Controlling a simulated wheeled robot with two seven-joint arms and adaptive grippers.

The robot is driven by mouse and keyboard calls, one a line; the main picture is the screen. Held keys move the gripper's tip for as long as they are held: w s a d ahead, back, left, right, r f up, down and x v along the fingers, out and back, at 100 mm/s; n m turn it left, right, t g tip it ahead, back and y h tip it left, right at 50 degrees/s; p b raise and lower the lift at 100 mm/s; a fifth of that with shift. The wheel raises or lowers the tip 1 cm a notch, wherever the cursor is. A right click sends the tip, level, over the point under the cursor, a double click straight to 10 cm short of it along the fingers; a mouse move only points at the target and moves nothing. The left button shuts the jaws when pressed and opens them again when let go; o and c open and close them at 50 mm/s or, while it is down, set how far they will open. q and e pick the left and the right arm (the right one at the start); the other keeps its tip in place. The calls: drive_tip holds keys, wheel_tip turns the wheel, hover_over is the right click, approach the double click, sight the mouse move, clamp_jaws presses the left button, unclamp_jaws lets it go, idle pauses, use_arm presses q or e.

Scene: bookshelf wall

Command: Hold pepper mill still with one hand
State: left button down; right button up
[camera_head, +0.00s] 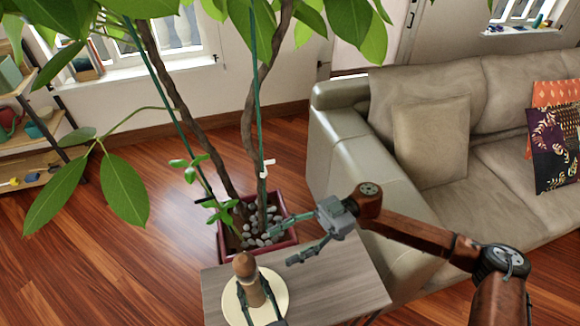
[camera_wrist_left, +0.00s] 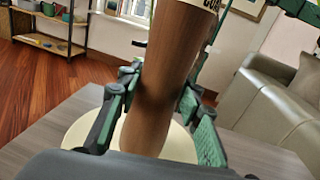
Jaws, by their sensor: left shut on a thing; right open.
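The pepper mill (camera_head: 244,264), wooden with a rounded top, stands upright on a round cream plate (camera_head: 233,304) on a small grey wood table (camera_head: 335,285). My left gripper (camera_head: 258,296) comes in from the bottom of the head view, its fingers around the mill's body. In the left wrist view the mill (camera_wrist_left: 165,75) rises between the two green-padded fingers, with dark lettering near its top; the gripper is shut on it. My right gripper (camera_head: 284,243) is open and empty, to the right of the mill's top, its fingers pointing left.
A potted plant (camera_head: 290,244) with pebbles stands just behind the table, its trunks and leaves rising beside the right gripper. A grey sofa (camera_head: 340,150) is at the right. A shelf (camera_head: 30,140) stands at the far left. The table's right part is clear.

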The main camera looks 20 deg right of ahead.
sight(243, 265)
drive_tip(key=x, duration=1.1)
drive_tip(key=shift+r, duration=0.1)
drive_tip(key=shift+a+n+g, duration=0.1)
drive_tip(key=shift+n+g, duration=0.3)
drive_tip(key=shift+g, duration=0.2)
drive_tip(key=n+g+h, duration=0.1)
drive_tip(key=n+g, duration=0.1)
drive_tip(key=g, duration=0.1)
drive_tip(key=shift+h, duration=0.4)
drive_tip(key=v, duration=1.3)
drive_tip(key=w+a+r+t+y, duration=0.15)
drive_tip(key=w+t+y, duration=0.25)
drive_tip(key=w+t, duration=0.4)
drive_tip(key=w+d+m+t, duration=0.2)
drive_tip(key=w+d+t, duration=0.6)
drive_tip(key=w, duration=0.2)
drive_tip(key=shift+r+t, duration=0.3)
drive_tip(key=shift+d, duration=0.1)
